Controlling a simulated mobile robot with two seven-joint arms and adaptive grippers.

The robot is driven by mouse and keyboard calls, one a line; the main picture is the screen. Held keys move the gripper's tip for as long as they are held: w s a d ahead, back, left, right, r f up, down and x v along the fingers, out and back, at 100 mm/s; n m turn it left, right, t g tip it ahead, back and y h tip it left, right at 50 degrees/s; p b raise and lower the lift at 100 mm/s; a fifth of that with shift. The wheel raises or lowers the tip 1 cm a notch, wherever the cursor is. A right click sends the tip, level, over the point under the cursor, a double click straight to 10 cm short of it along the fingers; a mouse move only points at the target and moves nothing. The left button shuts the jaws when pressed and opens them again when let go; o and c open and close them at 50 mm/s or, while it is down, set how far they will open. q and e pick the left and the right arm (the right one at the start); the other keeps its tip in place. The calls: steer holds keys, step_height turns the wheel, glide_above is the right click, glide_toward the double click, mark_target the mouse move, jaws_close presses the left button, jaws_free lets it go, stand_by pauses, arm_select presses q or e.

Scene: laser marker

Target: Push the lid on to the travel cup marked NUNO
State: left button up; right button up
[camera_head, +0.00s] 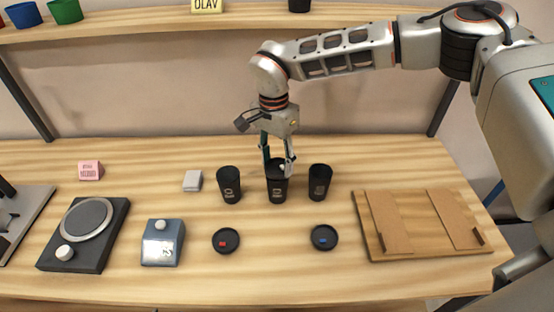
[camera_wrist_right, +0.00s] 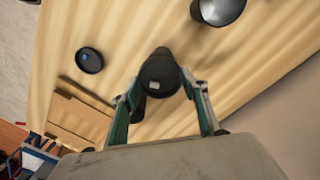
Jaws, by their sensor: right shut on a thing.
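Three black travel cups stand in a row on the table: a left cup (camera_head: 229,184), a middle cup (camera_head: 277,190) and a right cup (camera_head: 320,182). Their pale markings are too small to read. My right gripper (camera_head: 278,168) points down over the middle cup, shut on a black lid with a pale tab. The held lid (camera_wrist_right: 160,78) shows between the fingers in the right wrist view. It is at the middle cup's mouth; I cannot tell whether it is fully seated. My left gripper is not in view.
A red-tabbed lid (camera_head: 226,240) and a blue-tabbed lid (camera_head: 323,237) lie in front of the cups. A wooden board (camera_head: 420,247) lies right. A blue-grey device (camera_head: 162,245) and a black dial unit (camera_head: 85,240) stand left. A shelf (camera_head: 130,21) runs behind.

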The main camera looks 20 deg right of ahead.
steer(key=shift+f, duration=0.1)
stand_by(0.7)
steer(key=o, duration=1.7)
steer(key=shift+c, duration=0.2)
steer(key=shift+p, duration=0.3)
steer(key=shift+r+p, duration=2.05)
steer(key=shift+r, duration=0.35)
steer(key=shift+r+p, duration=0.5)
steer(key=shift+r, duration=0.6)
